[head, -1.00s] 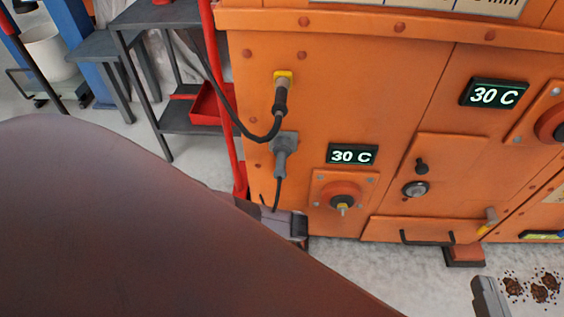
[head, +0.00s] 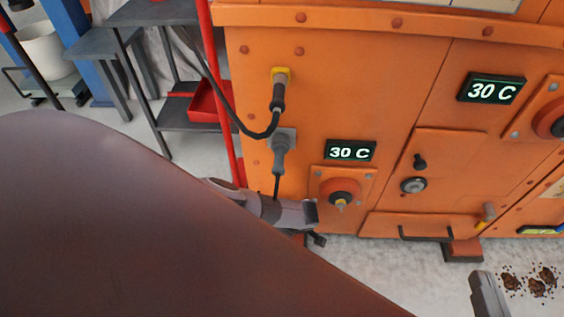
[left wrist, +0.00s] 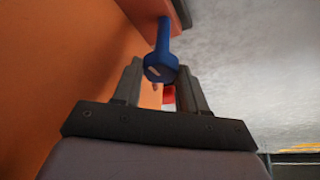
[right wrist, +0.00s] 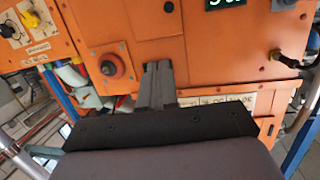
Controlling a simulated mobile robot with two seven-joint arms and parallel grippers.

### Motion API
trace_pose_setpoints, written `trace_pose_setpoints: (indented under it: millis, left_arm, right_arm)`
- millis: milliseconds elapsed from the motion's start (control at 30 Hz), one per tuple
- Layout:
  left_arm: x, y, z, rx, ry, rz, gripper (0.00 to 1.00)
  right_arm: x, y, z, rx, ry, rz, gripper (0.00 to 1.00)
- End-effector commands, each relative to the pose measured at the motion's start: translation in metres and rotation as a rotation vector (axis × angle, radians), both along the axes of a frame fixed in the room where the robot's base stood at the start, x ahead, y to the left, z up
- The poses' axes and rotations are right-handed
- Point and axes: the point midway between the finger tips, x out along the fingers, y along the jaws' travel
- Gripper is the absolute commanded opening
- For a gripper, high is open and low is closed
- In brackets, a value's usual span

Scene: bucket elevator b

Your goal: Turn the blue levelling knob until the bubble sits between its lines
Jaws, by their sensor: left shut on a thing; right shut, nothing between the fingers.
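The blue levelling knob (left wrist: 160,67) hangs below an orange-red part in the left wrist view, with a small pale mark on it. My left gripper (left wrist: 160,78) is shut on it, one finger on each side. In the head view the knob is hidden; the grey left gripper (head: 290,213) shows partly past my arm at the cabinet's lower left. My right gripper (right wrist: 158,74) is shut and empty in front of the cabinet; it shows at the head view's lower right (head: 486,291). A small yellow-edged gauge (head: 543,230), perhaps the bubble level, is too small to read.
The orange cabinet (head: 340,90) carries two "30 C" displays, a red knob (head: 341,190) and a drawer handle (head: 426,235). A black cable (head: 240,125) hangs on its left. Dark spilled grains (head: 530,280) lie on the floor. My arm covers the lower left.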

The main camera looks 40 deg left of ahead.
Motion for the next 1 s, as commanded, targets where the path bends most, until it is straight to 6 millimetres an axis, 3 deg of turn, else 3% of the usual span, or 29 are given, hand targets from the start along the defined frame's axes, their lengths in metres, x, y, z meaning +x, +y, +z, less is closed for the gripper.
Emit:
trace_pose_setpoints:
  millis: [267,300,367,733,1000]
  left_arm:
    - [0.001,0.001,0.001,0.002,-0.002,0.0,0.11]
    - [0.001,0.001,0.001,0.002,-0.002,0.0,0.48]
    - [0.001,0.001,0.001,0.002,-0.002,0.0,0.65]
    - [0.0,-0.001,0.004,0.0,-0.001,-0.001,0.65]
    - [-0.001,-0.012,0.035,0.0,-0.002,-0.003,0.65]
  right_arm:
    - [0.0,0.0,0.0,0.0,0.0,0.0,0.0]
    - [0.0,0.0,0.0,0.0,0.0,0.0,0.0]
    - [0.0,0.0,0.0,0.0,0.0,0.0,0.0]
    - [0.0,0.001,0.004,0.007,0.004,0.003,0.0]
    - [0.006,0.014,0.002,0.086,0.122,0.023,0.0]
